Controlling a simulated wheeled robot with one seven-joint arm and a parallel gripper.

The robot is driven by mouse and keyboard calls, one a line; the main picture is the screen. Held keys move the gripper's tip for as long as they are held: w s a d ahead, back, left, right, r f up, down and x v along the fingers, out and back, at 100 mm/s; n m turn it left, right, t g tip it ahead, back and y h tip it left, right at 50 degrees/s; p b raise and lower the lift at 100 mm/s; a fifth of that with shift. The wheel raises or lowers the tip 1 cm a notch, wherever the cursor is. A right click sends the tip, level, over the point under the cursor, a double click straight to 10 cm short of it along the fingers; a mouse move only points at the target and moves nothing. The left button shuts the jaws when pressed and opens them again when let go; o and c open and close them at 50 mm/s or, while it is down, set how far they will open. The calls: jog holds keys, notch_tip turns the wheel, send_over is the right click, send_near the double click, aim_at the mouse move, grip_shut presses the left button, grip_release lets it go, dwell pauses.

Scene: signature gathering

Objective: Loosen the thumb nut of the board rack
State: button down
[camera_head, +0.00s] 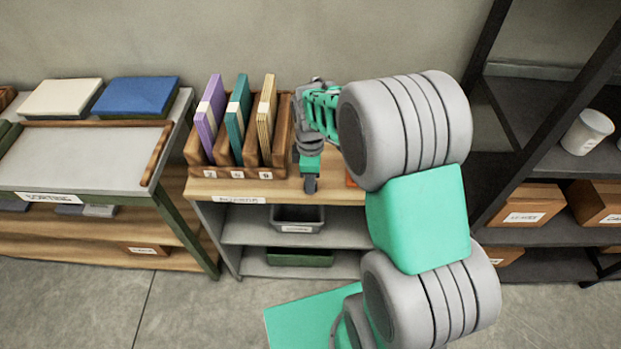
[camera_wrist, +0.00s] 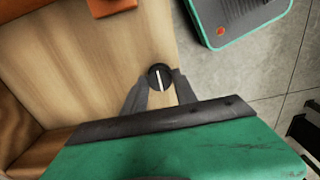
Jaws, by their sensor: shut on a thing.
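The board rack (camera_head: 282,112) is a brown wooden stand on the bench, holding a purple, a teal and a tan board upright in separate slots. The thumb nut (camera_wrist: 160,77) is a small round black knob with a white line across its top, seen from above in the wrist view. My gripper (camera_wrist: 161,88) has its two grey fingertips closed around the sides of the knob. In the head view my gripper (camera_head: 310,183) points down near the bench's front edge, right of the rack, and the nut cannot be made out there.
The wooden benchtop (camera_head: 232,189) has shelves below with a grey bin (camera_head: 297,219) and a green bin. A sorting table (camera_head: 84,155) stands left, a dark shelf unit (camera_head: 525,235) right. An orange object (camera_wrist: 108,6) lies on the wood in the wrist view.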

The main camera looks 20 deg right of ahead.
dwell(0.4)
jog(key=c, duration=1)
grip_release()
jog(key=shift+o, duration=0.2)
notch_tip(320, 180, up, 8)
jog(key=shift+f+b, duration=0.1)
jog(key=shift+b, duration=0.25)
